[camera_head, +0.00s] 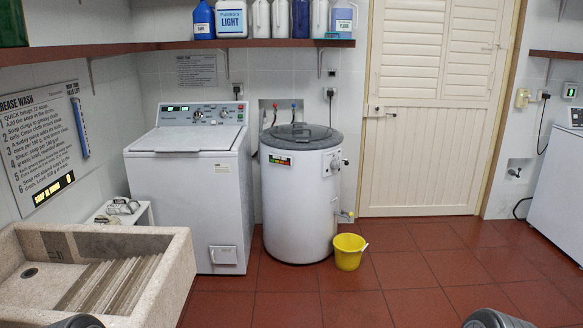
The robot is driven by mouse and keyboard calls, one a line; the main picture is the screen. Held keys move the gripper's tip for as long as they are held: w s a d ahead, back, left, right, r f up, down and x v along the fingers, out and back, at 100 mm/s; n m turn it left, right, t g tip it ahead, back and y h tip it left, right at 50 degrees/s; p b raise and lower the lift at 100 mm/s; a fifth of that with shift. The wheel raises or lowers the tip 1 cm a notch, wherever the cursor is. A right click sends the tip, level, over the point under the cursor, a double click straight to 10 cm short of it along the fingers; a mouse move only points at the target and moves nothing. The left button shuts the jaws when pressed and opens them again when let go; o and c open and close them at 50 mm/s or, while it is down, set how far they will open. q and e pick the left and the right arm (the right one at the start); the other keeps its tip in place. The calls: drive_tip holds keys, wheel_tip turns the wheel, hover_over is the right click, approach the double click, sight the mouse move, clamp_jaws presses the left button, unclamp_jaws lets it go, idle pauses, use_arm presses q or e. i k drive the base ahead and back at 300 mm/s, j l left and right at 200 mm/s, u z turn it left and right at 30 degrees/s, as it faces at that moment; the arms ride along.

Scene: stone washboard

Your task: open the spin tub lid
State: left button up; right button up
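The spin tub (298,200) is a round white machine standing on the floor near the middle of the head view. Its grey lid (300,134) lies flat on top and looks closed. A knob panel (331,163) and a coloured label (279,160) are on its front. Neither gripper is in view. Only grey rounded parts, likely of my arms, show at the bottom edge.
A white top-lid washing machine (190,190) stands left of the tub. A yellow bucket (348,255) is at its front right. A stone sink with washboard (170,270) fills the lower left. A shelf (250,44) hangs above. The tiled floor (350,308) ahead is clear.

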sight(286, 132)
drive_tip(key=i, duration=4.2)
drive_tip(key=z, duration=0.4)
